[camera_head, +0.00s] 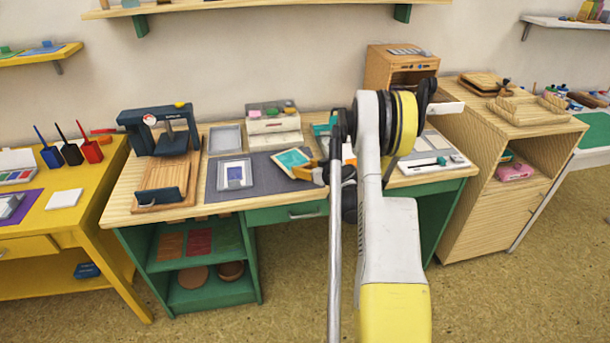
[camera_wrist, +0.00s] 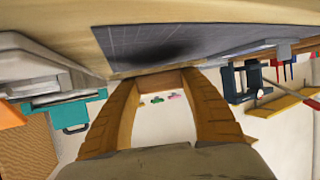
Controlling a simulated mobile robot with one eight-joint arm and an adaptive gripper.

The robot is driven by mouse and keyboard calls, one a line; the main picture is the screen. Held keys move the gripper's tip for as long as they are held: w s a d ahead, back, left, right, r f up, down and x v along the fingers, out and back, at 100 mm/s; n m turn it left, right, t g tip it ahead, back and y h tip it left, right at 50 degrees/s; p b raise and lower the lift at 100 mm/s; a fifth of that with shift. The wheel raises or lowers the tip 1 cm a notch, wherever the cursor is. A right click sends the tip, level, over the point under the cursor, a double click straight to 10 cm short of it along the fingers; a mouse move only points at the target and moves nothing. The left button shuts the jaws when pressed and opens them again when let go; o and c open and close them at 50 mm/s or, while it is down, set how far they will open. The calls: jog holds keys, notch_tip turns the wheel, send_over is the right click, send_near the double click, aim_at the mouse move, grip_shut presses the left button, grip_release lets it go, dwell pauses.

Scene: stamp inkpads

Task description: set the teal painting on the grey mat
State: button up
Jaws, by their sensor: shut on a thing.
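The teal painting (camera_head: 292,158), a small pale-framed panel, is in the head view over the right part of the grey mat. It is tilted, and I cannot tell whether it touches the mat. My gripper (camera_head: 311,172) is shut on its right side; my arm hides part of the area behind. The dark grey mat (camera_head: 213,186) lies on the wooden desk top. In the wrist view, the two orange-brown fingers of my gripper (camera_wrist: 163,100) frame the middle, and the mat (camera_wrist: 135,38) shows beyond them with a dark shadow on it.
A blue-and-white framed picture (camera_head: 235,174) stands or lies on the mat's left part. A grey tray (camera_head: 225,139) and a white drawer box (camera_head: 273,125) are behind it. A dark stamp press (camera_head: 165,130) is to the left. A white device (camera_head: 433,164) lies at the right.

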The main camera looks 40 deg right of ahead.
notch_tip(320, 180, down, 2)
jog(key=shift+f+b, duration=0.1)
jog(key=shift+b, duration=0.2)
jog(key=shift+r, duration=0.2)
jog(key=shift+f, duration=0.1)
jog(key=o, duration=1.2)
jog(key=shift+c, duration=0.2)
